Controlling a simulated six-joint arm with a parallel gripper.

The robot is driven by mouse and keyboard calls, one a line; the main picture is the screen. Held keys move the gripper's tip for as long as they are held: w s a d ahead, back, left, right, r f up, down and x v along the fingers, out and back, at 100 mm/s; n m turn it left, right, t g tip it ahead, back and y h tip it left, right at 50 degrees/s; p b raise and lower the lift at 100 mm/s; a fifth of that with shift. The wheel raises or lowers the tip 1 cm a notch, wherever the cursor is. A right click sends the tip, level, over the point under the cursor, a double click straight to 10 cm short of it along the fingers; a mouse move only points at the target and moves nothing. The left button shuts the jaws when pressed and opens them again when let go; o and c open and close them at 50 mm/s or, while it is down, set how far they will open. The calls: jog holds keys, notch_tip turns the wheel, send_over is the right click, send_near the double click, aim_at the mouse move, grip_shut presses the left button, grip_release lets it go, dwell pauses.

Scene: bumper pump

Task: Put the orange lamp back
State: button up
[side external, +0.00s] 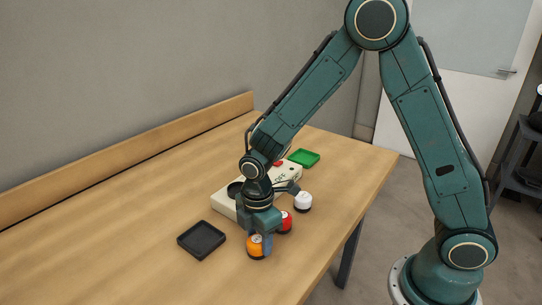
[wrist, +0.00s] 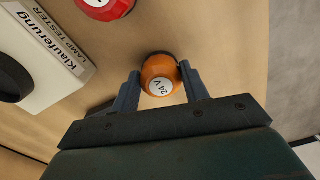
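The orange lamp (side external: 256,248) stands on the table, near its front edge. In the wrist view the orange lamp (wrist: 158,72) shows a white "24 V" label on top and lies between the two blue fingers. My gripper (side external: 254,240) points down over it. The lamp's underside is hidden. The cream lamp tester box (side external: 224,207) stands behind my gripper, which partly hides it.
A red lamp (side external: 286,224) and a white lamp (side external: 303,202) stand in a row beyond the orange one. A black tray (side external: 201,240) lies left of my gripper, and a green tray (side external: 303,158) lies at the far end. The table's left side (side external: 110,230) is clear.

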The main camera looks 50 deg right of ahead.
aim_at(259, 238)
jog(key=o, duration=0.4)
jog(key=shift+o, duration=0.2)
jog(key=shift+r, duration=0.1)
notch_tip(259, 238, up, 12)
dwell(0.5)
jog(key=shift+r, duration=0.1)
dwell(0.4)
